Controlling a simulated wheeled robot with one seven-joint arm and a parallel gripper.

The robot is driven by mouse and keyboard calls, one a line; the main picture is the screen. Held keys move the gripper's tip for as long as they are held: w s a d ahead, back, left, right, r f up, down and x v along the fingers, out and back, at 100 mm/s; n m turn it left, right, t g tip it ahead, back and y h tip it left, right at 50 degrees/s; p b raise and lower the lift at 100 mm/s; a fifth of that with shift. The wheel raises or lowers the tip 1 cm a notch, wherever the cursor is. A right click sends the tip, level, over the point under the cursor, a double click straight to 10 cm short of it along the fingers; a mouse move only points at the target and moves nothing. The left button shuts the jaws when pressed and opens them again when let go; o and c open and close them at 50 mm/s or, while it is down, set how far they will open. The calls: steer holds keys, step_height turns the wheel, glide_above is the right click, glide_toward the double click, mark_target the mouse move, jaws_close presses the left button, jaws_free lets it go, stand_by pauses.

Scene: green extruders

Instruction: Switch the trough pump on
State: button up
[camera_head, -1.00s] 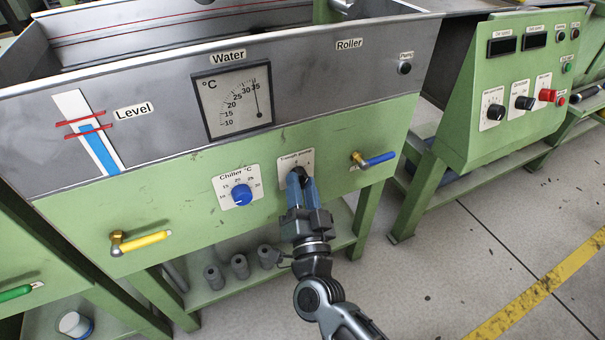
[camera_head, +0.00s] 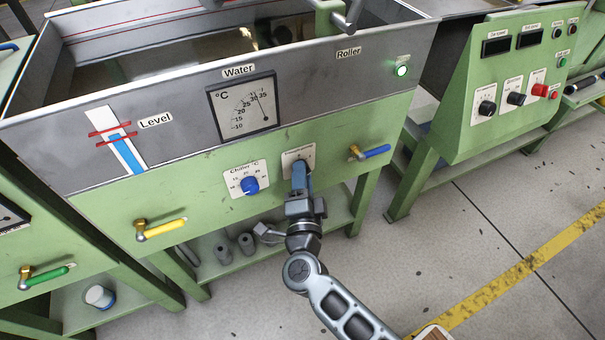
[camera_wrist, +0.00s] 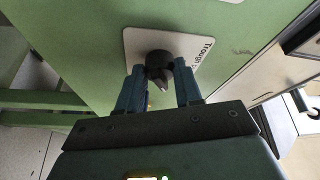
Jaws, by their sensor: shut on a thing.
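The trough pump switch is a dark knob (camera_wrist: 157,60) on a white label plate (camera_head: 289,158) on the green front panel of the trough. My gripper (camera_head: 301,168) is shut on this knob, with its blue fingers on either side of it in the wrist view (camera_wrist: 159,78). In the head view the fingers cover most of the knob, and I cannot read its pointer against the marks. The pump lamp (camera_head: 402,71) at the upper right of the trough glows green.
A blue chiller knob (camera_head: 249,185) sits left of my gripper, and a blue-handled valve (camera_head: 372,152) to its right. A yellow-handled valve (camera_head: 162,229) is farther left. A green control box (camera_head: 505,115) stands at right. The floor in front is mostly clear.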

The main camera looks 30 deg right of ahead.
stand_by(0.4)
steer(key=o, duration=1)
steer(key=shift+o, duration=0.2)
steer(key=v, duration=0.7)
steer(key=shift+s+a, duration=0.2)
steer(key=shift+s, duration=0.15)
steer(key=s+r+n+g+y+p, duration=0.1)
steer(key=s+r+n+y+p, duration=0.9)
steer(key=s+r+n, duration=1)
steer(key=s+r+p, duration=0.1)
steer(key=s+r, duration=0.5)
steer(key=s, duration=0.4)
steer(key=shift+d+n, duration=0.4)
